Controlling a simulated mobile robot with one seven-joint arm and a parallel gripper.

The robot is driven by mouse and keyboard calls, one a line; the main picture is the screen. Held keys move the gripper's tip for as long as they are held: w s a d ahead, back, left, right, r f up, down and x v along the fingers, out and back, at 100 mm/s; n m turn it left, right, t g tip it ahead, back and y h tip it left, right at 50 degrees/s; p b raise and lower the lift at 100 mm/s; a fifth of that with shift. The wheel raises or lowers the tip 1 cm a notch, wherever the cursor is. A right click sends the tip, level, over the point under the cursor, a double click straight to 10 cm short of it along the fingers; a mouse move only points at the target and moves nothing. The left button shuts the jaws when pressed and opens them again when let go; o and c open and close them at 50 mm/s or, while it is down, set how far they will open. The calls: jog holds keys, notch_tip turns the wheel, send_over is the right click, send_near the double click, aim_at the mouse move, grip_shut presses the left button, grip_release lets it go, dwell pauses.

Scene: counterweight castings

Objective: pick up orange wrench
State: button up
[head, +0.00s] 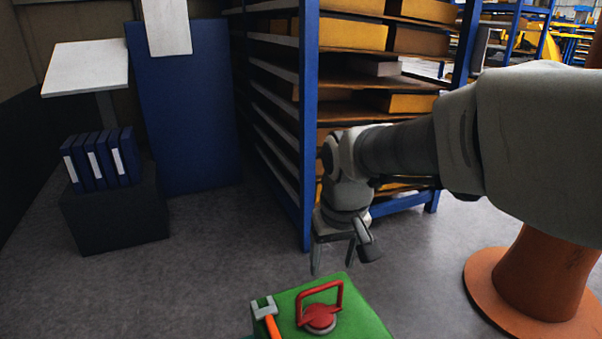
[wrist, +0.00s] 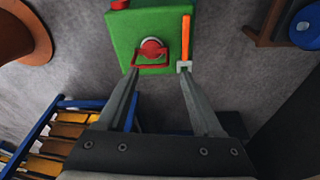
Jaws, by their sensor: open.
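The orange wrench (head: 271,324) has a grey head and an orange handle. It lies along the left edge of a green box top (head: 365,314) in the head view, cut off by the bottom of the picture. In the wrist view the wrench (wrist: 186,38) lies along the right edge of the green box (wrist: 122,28), head toward me. My gripper (head: 333,272) is above and behind the box, pointing down, apart from the wrench.
A red-handled suction lifter (head: 319,315) stands on the green box beside the wrench, close to my fingers' line. A blue shelf rack (head: 308,130) with yellow bins stands behind my arm. A dark block with blue binders (head: 97,160) is at left. Floor between is clear.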

jog(key=w+a+f+n+g+b, duration=0.1)
jog(key=w+a+f+b, duration=0.35)
jog(key=f, duration=0.65)
jog(key=n+g, duration=0.1)
send_over(274, 333)
jog(key=s+d, duration=0.2)
notch_tip(274, 333, down, 7)
jog(key=f+b, duration=0.1)
jog(key=f, duration=0.5)
jog(key=f+b, duration=0.2)
jog(key=f, duration=0.4)
jog(key=shift+s, duration=0.2)
jog(key=shift+a+f+b, duration=0.15)
jog(key=shift+f+b, duration=0.4)
jog(key=shift+f, duration=0.95)
jog(key=shift+a+f+b, duration=0.1)
jog(key=shift+f+b, duration=0.4)
jog(key=shift+f, duration=0.95)
grip_shut()
jog(key=shift+r, duration=0.1)
